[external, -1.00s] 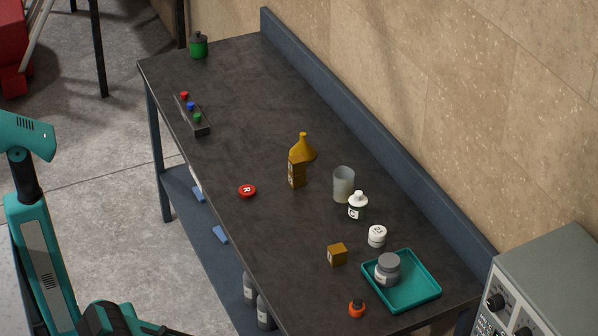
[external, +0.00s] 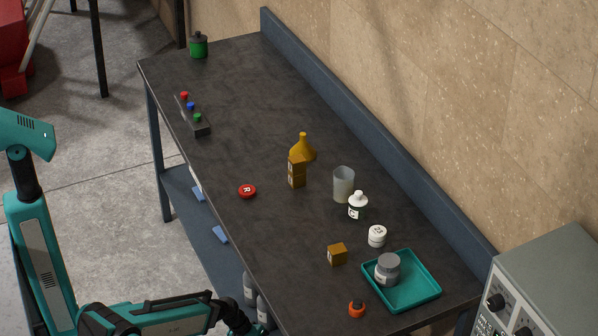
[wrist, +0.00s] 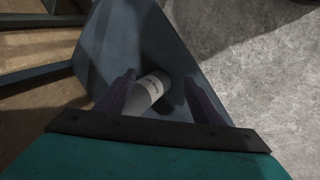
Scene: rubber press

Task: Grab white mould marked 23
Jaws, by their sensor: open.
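The white mould marked 23 (external: 377,236) is a short white cylinder with dark marking. It stands on the dark table near the back edge, behind the teal tray. My gripper shows in the wrist view (wrist: 160,95) with its two dark fingers apart and nothing between them. A pale bottle lies beyond the fingers in that view. In the external view my arm is low at the table's front edge, left of and well apart from the mould, and its fingertips are not clear there.
The teal tray (external: 421,297) holds a grey jar (external: 387,269). An ochre cube (external: 337,254), an orange ring-like item (external: 356,309), a white-capped bottle (external: 358,205) and a translucent cup (external: 343,185) stand around the mould. A red disc (external: 247,191) lies left. Bottles (external: 263,312) stand on the lower shelf.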

